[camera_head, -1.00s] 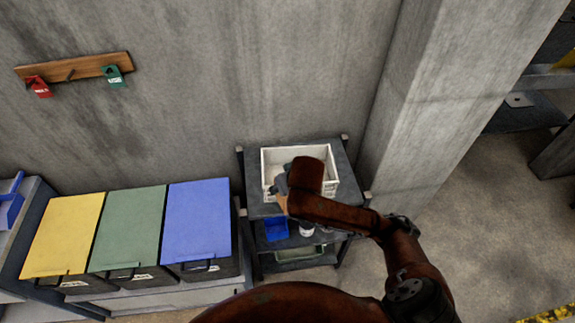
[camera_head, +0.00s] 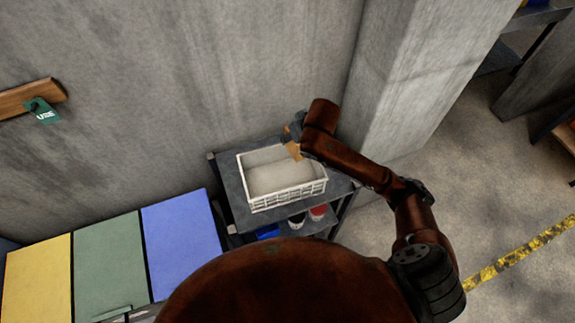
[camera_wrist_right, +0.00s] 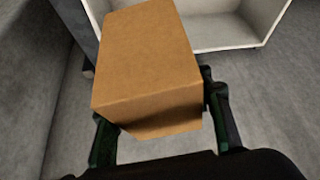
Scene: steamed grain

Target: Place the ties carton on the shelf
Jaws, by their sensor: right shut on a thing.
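The ties carton (camera_wrist_right: 148,62), a plain brown cardboard box, is between the fingers of my right gripper (camera_wrist_right: 162,135) in the right wrist view. In the head view a small part of the carton (camera_head: 293,151) shows beneath my right gripper (camera_head: 292,138), near the back right rim of the white crate. The dark grey shelf (camera_head: 232,192) stands against the wall and bears the crate. The shelf top (camera_wrist_right: 265,95) lies below the carton in the right wrist view; I cannot tell whether they touch. My left gripper is not in view.
The empty-looking white crate (camera_head: 285,205) takes up much of the shelf top; it is also at the top of the right wrist view (camera_wrist_right: 225,47). A concrete pillar (camera_head: 400,90) rises right of the shelf. Yellow, green and blue bin lids (camera_head: 183,245) are at the left.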

